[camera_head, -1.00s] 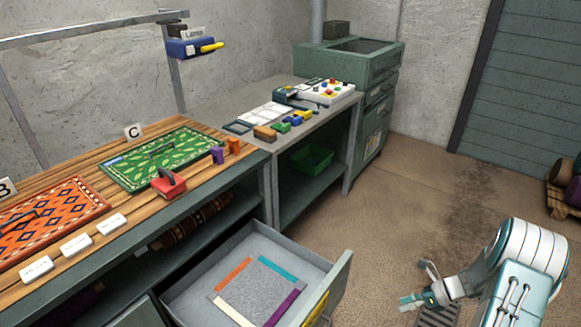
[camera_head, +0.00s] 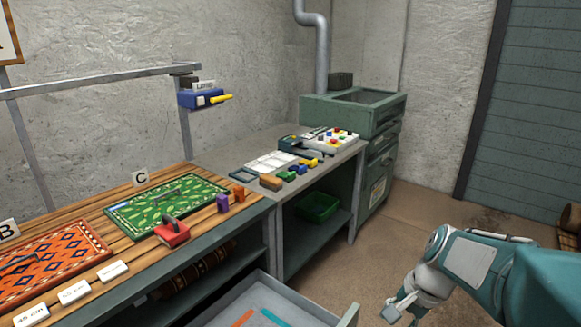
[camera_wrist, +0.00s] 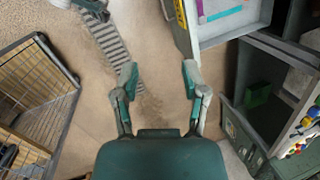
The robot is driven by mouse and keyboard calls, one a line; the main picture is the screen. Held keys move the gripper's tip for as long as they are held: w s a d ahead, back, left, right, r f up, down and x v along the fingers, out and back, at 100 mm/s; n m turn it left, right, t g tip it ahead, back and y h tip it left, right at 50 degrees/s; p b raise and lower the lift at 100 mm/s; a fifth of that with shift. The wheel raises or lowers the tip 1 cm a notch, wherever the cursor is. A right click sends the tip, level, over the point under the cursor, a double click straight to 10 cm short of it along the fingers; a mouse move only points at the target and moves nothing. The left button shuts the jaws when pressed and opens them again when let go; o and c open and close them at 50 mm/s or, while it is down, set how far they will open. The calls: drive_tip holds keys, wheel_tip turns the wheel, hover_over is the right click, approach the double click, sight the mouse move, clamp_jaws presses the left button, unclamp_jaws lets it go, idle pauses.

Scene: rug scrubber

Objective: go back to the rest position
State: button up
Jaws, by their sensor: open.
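My gripper (camera_wrist: 160,78) is open and empty in the wrist view, its two fingers apart above bare floor. My white and teal arm reaches in from the right edge. The drawer also shows at the top of the wrist view (camera_wrist: 236,32), with coloured strips inside.
A workbench (camera_head: 75,206) holds an orange rug (camera_head: 45,255), a green rug (camera_head: 165,205) and a red-handled scrubber (camera_head: 172,233). A green bin (camera_head: 317,206) sits on a lower shelf. A wire cage (camera_wrist: 40,95) stands left in the wrist view.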

drive_tip(key=s+a+r+n+t+h, duration=0.1)
drive_tip(key=s+a+r+n+t, duration=0.1)
drive_tip(key=s+n, duration=0.3)
drive_tip(key=s+a+r+n+t+h, duration=0.2)
drive_tip(key=s+r+n, duration=0.3)
drive_tip(key=s, duration=0.2)
drive_tip(key=shift+s+a+r+t, duration=0.25)
drive_tip(key=shift+s+a+t, duration=0.05)
drive_tip(key=shift+s+a, duration=0.1)
